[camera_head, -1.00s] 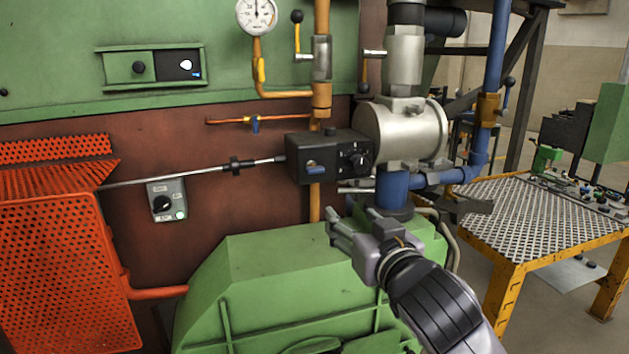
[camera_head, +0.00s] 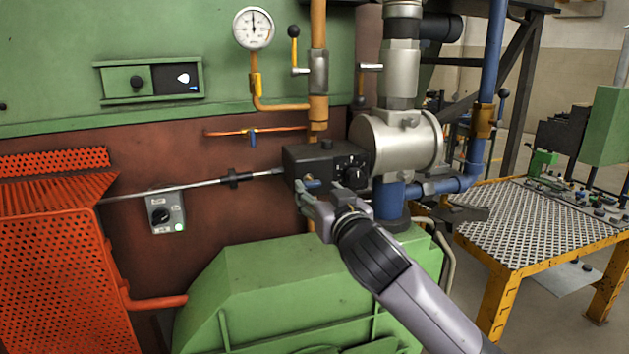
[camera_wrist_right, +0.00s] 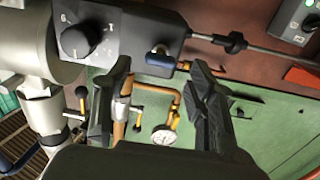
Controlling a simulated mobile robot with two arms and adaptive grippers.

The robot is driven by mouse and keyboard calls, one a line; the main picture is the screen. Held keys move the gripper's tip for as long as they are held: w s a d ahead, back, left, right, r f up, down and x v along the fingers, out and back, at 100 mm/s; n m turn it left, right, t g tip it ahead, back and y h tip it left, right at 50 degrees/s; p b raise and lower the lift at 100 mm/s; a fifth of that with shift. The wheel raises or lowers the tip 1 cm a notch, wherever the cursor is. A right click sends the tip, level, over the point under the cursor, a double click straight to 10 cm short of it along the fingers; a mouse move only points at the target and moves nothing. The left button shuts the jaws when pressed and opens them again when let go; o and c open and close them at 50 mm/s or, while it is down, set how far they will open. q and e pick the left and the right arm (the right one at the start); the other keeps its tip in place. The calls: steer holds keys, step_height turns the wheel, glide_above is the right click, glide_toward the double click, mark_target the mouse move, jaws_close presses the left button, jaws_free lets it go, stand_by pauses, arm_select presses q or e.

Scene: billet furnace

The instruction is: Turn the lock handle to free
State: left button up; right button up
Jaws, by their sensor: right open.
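A small lever handle with a blue grip sits on the front of the black control box (camera_head: 327,160); I take it as the lock handle. In the head view my right gripper partly covers it. In the right wrist view the handle (camera_wrist_right: 160,58) lies between the two fingertips, beyond them, and I see no clear contact. My right gripper (camera_head: 314,194) is open, just in front of the box's lower left face; it also shows in the wrist view (camera_wrist_right: 160,68). My left gripper is not in view.
A black dial (camera_head: 354,170) is on the box, right of the handle. A silver cylinder (camera_head: 400,145) with blue pipes stands to the right. A green housing (camera_head: 260,290) lies below. A rod (camera_head: 190,187) runs left from the box. A perforated table (camera_head: 530,220) stands at right.

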mark_target(314, 185)
steer(key=shift+p+x, duration=0.35)
steer(key=shift+x, duration=1.4)
steer(key=shift+c, duration=0.2)
steer(key=c, duration=1.1)
